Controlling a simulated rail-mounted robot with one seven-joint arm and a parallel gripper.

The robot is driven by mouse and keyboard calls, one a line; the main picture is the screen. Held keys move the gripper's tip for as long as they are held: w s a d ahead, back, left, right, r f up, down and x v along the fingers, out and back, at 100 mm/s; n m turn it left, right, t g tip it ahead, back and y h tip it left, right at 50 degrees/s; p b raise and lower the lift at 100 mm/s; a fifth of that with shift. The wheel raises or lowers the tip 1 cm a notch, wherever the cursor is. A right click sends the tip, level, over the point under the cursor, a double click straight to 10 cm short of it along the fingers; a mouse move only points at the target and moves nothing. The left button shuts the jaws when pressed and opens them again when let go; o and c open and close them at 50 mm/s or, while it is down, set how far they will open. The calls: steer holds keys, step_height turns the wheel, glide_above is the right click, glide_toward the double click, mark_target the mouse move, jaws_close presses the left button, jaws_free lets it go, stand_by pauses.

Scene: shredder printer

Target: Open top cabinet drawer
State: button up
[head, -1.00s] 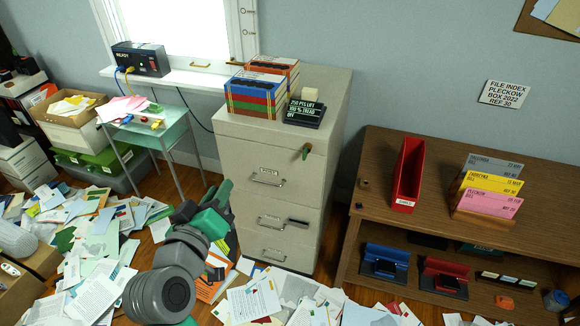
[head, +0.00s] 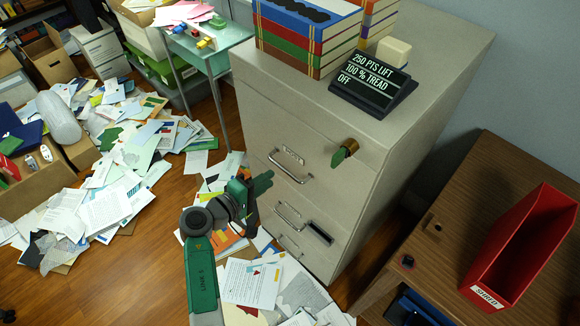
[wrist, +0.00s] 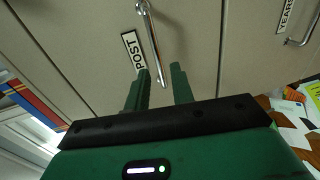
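The beige cabinet (head: 330,130) stands with its drawers shut. Its top drawer has a chrome handle (head: 288,172) below a small label. In the wrist view that handle (wrist: 152,40) runs up and down beside a label reading POST. My gripper (head: 268,182) is in front of the drawer face, near the left end of the top handle. In the wrist view my gripper (wrist: 161,72) has its two green fingers apart, and the handle's lower end shows between them. I cannot tell whether they touch it. A lock with a green key (head: 345,152) is on the right of the face.
Binders (head: 305,35) and a black sign (head: 373,83) stand on the cabinet. A lower handle (head: 287,215) sits beneath the top one. A wooden shelf unit with a red file holder (head: 522,245) stands at right. Papers (head: 250,283) litter the floor by the cabinet.

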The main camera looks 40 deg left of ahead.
mark_target(283, 168)
steer(key=w, duration=0.2)
steer(key=w+b, duration=0.1)
steer(key=w, duration=0.1)
steer(key=w+f+b, duration=0.1)
steer(key=w, duration=0.2)
steer(key=shift+d, duration=0.25)
jaws_close()
